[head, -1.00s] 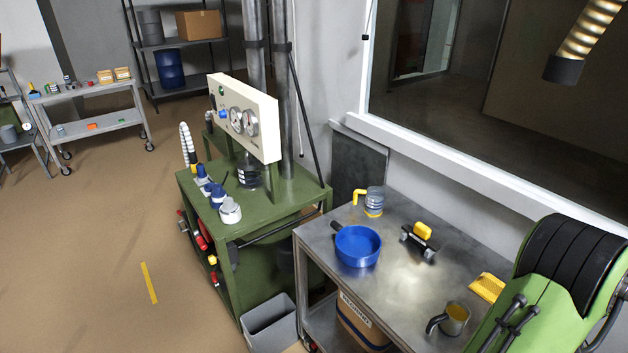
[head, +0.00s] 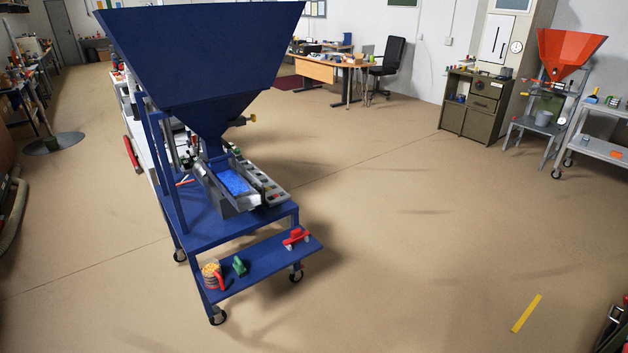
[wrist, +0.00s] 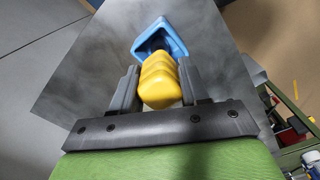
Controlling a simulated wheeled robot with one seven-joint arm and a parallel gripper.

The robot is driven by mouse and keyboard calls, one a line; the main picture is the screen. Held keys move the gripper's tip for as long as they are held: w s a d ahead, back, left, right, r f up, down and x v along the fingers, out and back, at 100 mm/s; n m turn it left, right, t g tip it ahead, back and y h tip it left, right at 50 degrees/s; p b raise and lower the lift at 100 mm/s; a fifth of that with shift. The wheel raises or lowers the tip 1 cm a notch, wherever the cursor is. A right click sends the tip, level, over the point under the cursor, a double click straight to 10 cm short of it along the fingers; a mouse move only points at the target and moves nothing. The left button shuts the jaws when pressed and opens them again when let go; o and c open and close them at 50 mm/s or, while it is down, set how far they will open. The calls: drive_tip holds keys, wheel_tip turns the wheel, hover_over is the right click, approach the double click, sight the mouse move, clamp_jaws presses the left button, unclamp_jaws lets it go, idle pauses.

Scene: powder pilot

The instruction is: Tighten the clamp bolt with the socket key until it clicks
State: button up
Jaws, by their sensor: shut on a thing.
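In the wrist view, my gripper (wrist: 159,70) is shut on a yellow ribbed grip (wrist: 160,82), which sits between the two grey fingers. What lies below the grip is hidden, so I cannot tell whether it is the socket key. A blue angular rim (wrist: 174,36) shows just beyond it; whether the two are joined is unclear. Below them is a grey metal surface (wrist: 85,75). My gripper is outside the head view. I cannot make out the clamp bolt in either current view.
In the head view, a blue hopper (head: 200,50) stands on a wheeled blue cart (head: 215,232). Its low shelf (head: 262,268) bears a red-handled container (head: 212,274), a green piece (head: 239,266) and a red piece (head: 297,237). Open floor (head: 400,240) lies to the right.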

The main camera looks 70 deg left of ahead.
drive_tip(key=shift+r+p, duration=1.9)
drive_tip(key=shift+r, duration=0.65)
